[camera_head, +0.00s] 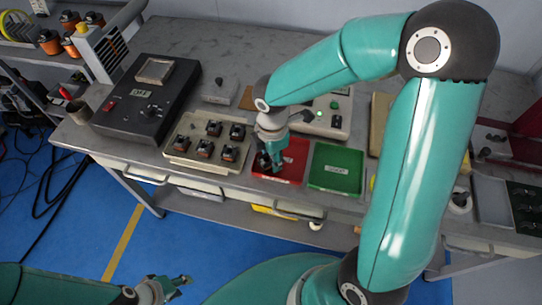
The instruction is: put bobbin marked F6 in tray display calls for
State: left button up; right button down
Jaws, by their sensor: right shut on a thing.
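My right gripper (272,163) points down over the left part of the red tray (294,160). It is shut on a dark bobbin (263,160), which is partly hidden by the fingers; its marking cannot be read. I cannot tell whether the bobbin touches the tray floor. Several dark and orange bobbins (205,148) stand on the beige holder (180,157) left of the red tray. My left gripper (181,285) is open and empty, low over the blue floor, away from the bench.
A black control box (150,110) with a small label stands on the bench (205,65) at left. A pale panel (338,122) with a green light sits behind the trays, partly hidden by my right arm. Dark-celled trays (525,205) are at far right.

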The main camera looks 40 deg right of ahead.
jog(key=shift+f, duration=0.2)
jog(key=c, duration=0.7)
grip_release()
jog(key=shift+r, duration=0.1)
jog(key=shift+r, duration=0.1)
notch_tip(320, 180, up, 12)
jog(key=shift+p, duration=0.3)
